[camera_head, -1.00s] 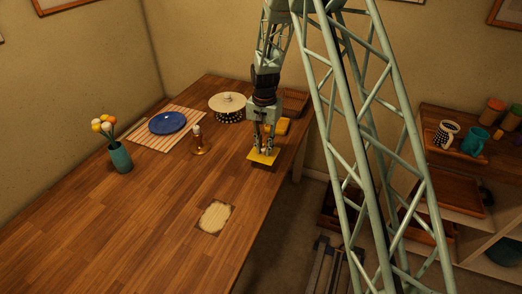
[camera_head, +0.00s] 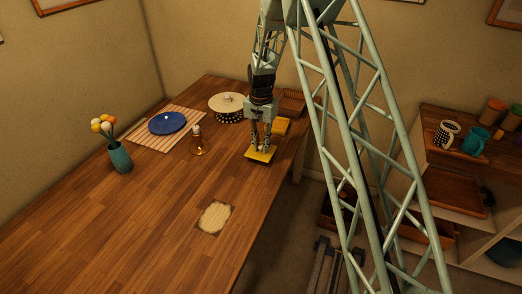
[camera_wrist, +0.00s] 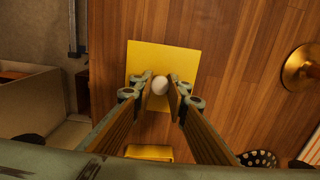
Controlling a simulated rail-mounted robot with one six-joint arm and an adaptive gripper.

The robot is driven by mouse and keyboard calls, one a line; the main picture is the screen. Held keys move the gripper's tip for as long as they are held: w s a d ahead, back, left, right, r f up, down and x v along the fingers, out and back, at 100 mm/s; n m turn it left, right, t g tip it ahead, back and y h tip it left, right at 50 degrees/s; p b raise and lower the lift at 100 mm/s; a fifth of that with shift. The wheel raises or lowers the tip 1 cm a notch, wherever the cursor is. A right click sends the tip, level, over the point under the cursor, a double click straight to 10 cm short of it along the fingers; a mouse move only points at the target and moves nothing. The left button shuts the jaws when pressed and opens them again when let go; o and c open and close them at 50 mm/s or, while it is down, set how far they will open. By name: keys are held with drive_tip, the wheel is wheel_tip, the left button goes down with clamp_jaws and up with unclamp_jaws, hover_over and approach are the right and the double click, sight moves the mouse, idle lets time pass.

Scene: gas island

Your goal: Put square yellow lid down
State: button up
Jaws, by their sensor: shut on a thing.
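The square yellow lid (camera_head: 259,155) is under my gripper (camera_head: 262,148) near the right edge of the wooden table. In the wrist view the lid (camera_wrist: 182,58) lies flat below the fingers, with a pale round knob (camera_wrist: 160,85) at its middle. My gripper (camera_wrist: 160,87) is shut on that knob, one finger on each side. I cannot tell whether the lid touches the table or hangs just above it. A yellow box (camera_head: 281,125) stands behind the gripper, partly hidden by it; it also shows at the bottom of the wrist view (camera_wrist: 148,152).
A dotted pot with a cream lid (camera_head: 228,107) and a brown tray (camera_head: 292,101) are farther back. A blue plate (camera_head: 167,123) and flower vase (camera_head: 120,157) are at left. The front table is mostly clear around a pale patch (camera_head: 214,217).

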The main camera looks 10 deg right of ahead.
sight(261, 145)
drive_tip(key=shift+f, duration=1)
drive_tip(key=shift+f, duration=0.15)
drive_tip(key=o, duration=0.8)
wheel_tip(261, 145, up, 11)
drive_tip(key=shift+f+p, duration=0.2)
drive_tip(key=shift+p, duration=0.35)
drive_tip(key=shift+r, duration=0.85)
drive_tip(key=shift+r, duration=0.1)
